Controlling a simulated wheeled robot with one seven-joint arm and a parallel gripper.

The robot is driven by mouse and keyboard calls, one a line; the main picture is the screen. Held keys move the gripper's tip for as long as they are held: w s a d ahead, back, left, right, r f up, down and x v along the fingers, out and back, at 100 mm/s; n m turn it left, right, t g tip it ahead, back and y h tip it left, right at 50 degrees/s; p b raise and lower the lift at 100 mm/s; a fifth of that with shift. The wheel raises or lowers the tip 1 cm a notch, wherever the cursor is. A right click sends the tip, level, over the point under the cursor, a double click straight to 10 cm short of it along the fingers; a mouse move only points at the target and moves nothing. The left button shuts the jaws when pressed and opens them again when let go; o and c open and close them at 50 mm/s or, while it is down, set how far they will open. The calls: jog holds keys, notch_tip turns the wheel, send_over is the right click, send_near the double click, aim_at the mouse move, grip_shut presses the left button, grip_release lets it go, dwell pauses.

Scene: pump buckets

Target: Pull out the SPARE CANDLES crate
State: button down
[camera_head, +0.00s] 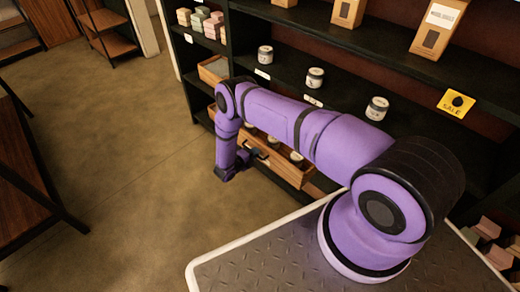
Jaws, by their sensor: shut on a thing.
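A wooden crate (290,171) holding several white candle jars (296,157) sits low on the dark shelf unit, partly behind my purple arm. Its label cannot be read here. My gripper (256,155) is at the left front of this crate, shut on its front edge or handle; the exact contact is small and dark. A second wooden crate (212,70) stands further left on the shelf, partly hidden by my arm.
Candle jars (315,77) stand on the shelf above the crate. Open floor (130,150) lies left of the shelf. A dark wooden table (20,180) stands at far left.

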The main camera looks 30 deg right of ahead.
jog(key=shift+s+a, duration=0.15)
jog(key=shift+a, duration=0.15)
jog(key=c, duration=1.2)
grip_release()
jog(key=shift+a, duration=0.1)
jog(key=v, duration=1)
jog(key=shift+s+a, duration=0.1)
jog(key=shift+a, duration=0.15)
